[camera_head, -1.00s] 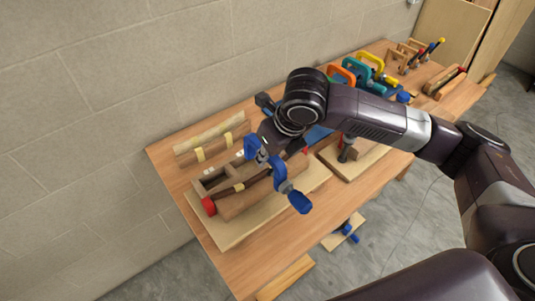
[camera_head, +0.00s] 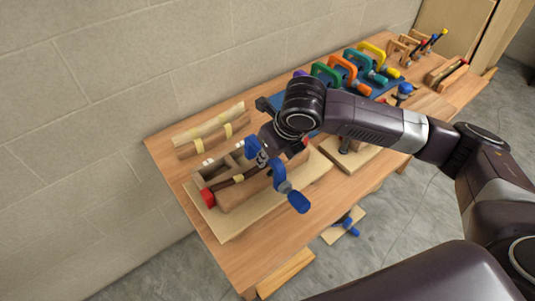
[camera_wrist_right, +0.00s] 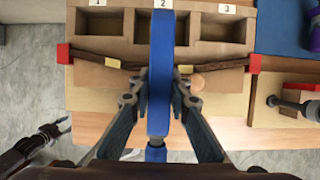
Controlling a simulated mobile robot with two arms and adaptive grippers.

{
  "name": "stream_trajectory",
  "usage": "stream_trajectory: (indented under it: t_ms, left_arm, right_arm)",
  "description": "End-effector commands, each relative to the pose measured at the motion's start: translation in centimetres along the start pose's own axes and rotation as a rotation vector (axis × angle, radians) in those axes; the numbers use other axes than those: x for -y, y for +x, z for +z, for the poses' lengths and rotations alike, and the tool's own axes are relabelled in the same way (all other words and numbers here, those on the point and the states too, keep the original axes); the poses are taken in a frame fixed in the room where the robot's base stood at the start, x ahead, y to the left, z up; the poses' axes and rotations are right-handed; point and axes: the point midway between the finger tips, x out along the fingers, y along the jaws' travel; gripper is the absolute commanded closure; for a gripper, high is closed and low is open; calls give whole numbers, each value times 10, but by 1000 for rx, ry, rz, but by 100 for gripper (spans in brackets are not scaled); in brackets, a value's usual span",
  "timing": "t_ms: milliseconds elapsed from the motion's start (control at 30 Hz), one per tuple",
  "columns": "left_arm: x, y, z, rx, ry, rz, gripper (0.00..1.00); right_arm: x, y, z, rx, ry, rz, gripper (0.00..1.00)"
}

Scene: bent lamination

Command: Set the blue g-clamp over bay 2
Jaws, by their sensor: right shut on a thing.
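The blue g-clamp (camera_head: 298,201) is held by my right gripper (camera_wrist_right: 160,101), shut on it, with one fingertip on each side. In the right wrist view the clamp's blue frame (camera_wrist_right: 160,60) crosses bay 2 (camera_wrist_right: 182,30) of the wooden form (camera_wrist_right: 108,47), from below the "2" label down past the front. A dark bent strip (camera_wrist_right: 98,56) with red ends runs along the form's front and passes behind the clamp. I cannot tell whether the clamp touches the form. My left gripper (camera_wrist_right: 58,130) shows at the left of the wrist view, open and empty, away from the form.
Several coloured clamps, including an orange one (camera_head: 343,66) and a yellow one (camera_head: 373,52), stand on a blue mat at the back of the table (camera_head: 165,152). A wooden board with a clamp (camera_head: 345,150) lies right of the form. Another clamp (camera_head: 350,226) lies low beside the table.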

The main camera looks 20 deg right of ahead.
Motion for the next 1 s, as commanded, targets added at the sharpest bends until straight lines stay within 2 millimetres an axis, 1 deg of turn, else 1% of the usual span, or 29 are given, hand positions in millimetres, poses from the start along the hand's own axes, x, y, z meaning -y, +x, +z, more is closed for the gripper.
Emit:
stream_trajectory:
  t_ms: [567,1000]
  left_arm:
    - [2,1,0,0,0,-2,60]
    - [2,5,1,0,-1,-2,60]
  right_arm:
    - [0,2,0,2,0,1,100]
    - [0,18,-7,1,0,0,100]
